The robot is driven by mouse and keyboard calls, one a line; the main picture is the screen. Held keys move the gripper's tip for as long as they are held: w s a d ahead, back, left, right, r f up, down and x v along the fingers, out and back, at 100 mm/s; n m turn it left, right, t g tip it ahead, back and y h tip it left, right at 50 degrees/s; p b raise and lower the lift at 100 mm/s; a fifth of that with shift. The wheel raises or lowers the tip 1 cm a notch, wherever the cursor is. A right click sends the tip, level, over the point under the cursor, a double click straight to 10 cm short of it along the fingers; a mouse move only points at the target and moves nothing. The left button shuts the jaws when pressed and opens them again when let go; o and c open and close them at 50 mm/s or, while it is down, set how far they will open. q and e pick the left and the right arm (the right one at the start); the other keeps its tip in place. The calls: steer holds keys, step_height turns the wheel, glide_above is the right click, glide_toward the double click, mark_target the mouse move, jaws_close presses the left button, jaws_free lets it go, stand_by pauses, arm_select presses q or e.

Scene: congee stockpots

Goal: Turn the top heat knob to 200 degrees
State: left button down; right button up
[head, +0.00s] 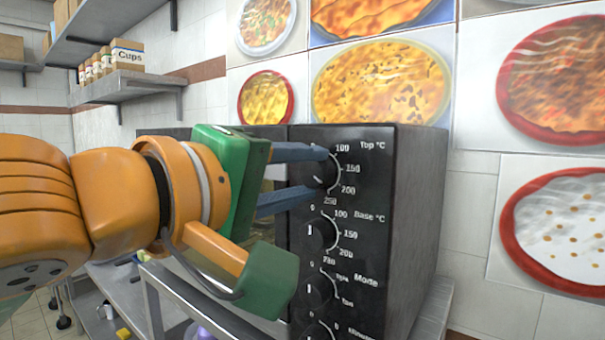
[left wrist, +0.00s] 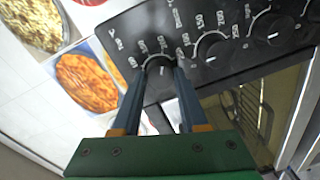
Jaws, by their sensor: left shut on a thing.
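The black oven control panel (head: 365,250) faces me, with a column of knobs. The top heat knob (head: 328,174), labelled "Top °C", is at the upper end, with 100, 150 and 200 printed around its right side. My left gripper (head: 321,174) has its two blue fingers on opposite sides of this knob and is shut on it. In the left wrist view the top heat knob (left wrist: 158,66) sits between the fingertips. The fingers partly cover the knob, and I cannot tell exactly which number its mark points to. My right gripper is not in view.
Below it is the base heat knob (head: 320,233), then the mode knob (head: 319,288) and another knob at the bottom edge. A shelf (head: 130,87) with boxes is at the upper left. Pizza pictures cover the wall behind. A metal table (head: 150,310) stands below my arm.

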arm_select(q)
steer(key=shift+r, duration=0.1)
stand_by(0.4)
steer(key=c, duration=0.9)
jaws_free()
steer(key=o, duration=0.5)
steer(key=shift+w, duration=0.1)
steer(key=shift+c, duration=0.2)
steer(key=b+v, duration=0.3)
steer(key=v, duration=0.4)
